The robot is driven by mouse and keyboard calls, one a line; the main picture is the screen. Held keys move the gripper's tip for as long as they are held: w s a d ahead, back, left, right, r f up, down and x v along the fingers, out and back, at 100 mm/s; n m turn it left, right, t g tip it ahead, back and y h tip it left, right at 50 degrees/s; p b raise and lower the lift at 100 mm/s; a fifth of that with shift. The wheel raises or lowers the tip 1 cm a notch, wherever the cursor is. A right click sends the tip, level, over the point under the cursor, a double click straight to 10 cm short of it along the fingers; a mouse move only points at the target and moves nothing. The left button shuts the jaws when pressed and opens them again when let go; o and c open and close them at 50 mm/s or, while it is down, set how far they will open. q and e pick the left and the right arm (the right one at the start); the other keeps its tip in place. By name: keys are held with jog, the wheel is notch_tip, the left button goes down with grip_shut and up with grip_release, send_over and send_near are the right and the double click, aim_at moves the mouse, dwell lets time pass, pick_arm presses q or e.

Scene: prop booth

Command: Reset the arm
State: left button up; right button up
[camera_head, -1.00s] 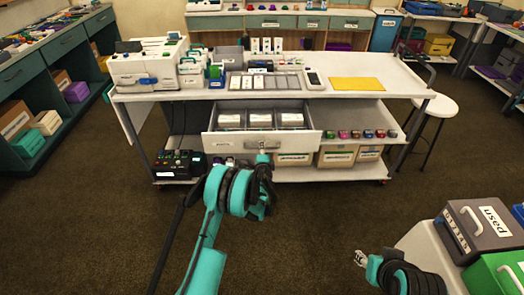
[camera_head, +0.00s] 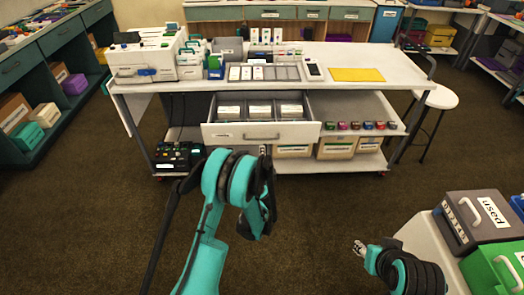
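My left arm reaches up from the bottom with its teal and black links. Its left gripper (camera_head: 266,185) is mostly hidden behind the wrist, in front of the desk and below the open drawer (camera_head: 235,134). The drawer's front handle (camera_head: 262,136) is clear of the gripper. I cannot see whether the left fingers are open or shut. My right gripper (camera_head: 359,247) is low at the right, over the floor beside the white stand; its small fingertips do not show clearly whether they are open.
The white workbench (camera_head: 410,78) carries a printer-like machine (camera_head: 142,60), a sorting tray and a yellow sheet (camera_head: 356,74). The open drawer sticks out toward me. A dark "used" box (camera_head: 480,222) and a green box (camera_head: 492,268) stand at right. A stool (camera_head: 440,98) is at right.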

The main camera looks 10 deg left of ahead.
pick_arm(q)
jog(key=shift+s, duration=0.2)
jog(key=shift+r, duration=0.1)
jog(key=s+a+r+n+g, duration=0.35)
jog(key=s+r+n, duration=0.55)
jog(key=s+r, duration=0.55)
jog(key=s+d+n+g+h, duration=0.2)
jog(key=s+n, duration=0.1)
jog(key=s, duration=0.8)
jog(key=s+d+n+g+h, duration=0.2)
jog(key=s+d, duration=0.1)
jog(key=s, duration=0.9)
jog(key=shift+n, duration=0.4)
jog(key=shift+d, duration=0.1)
